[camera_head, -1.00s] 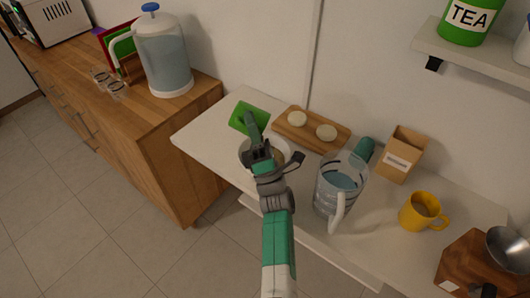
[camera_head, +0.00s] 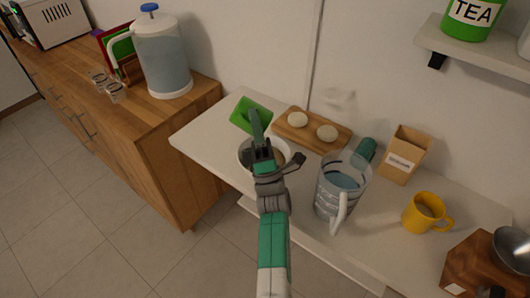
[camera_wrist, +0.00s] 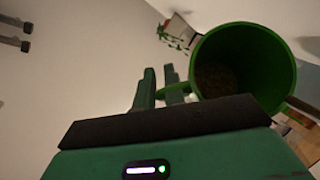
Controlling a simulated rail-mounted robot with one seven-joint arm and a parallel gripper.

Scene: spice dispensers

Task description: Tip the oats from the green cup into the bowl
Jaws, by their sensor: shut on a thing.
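My gripper (camera_head: 257,128) is shut on the green cup (camera_head: 245,111), apparently by its handle. The cup is held tilted above the left part of the white table. In the wrist view the green cup (camera_wrist: 268,50) has its mouth towards the camera, and brown oats (camera_wrist: 222,78) show deep inside it. The white bowl (camera_head: 284,151) is below and partly behind my gripper, which hides much of it. I cannot tell whether any oats are in the bowl.
A wooden board (camera_head: 314,142) with two pale round pieces lies behind the bowl. A clear water jug (camera_head: 338,190) stands close to the right. Further right are a cardboard box (camera_head: 404,158) and a yellow mug (camera_head: 423,215). A wooden counter (camera_head: 150,112) is at left.

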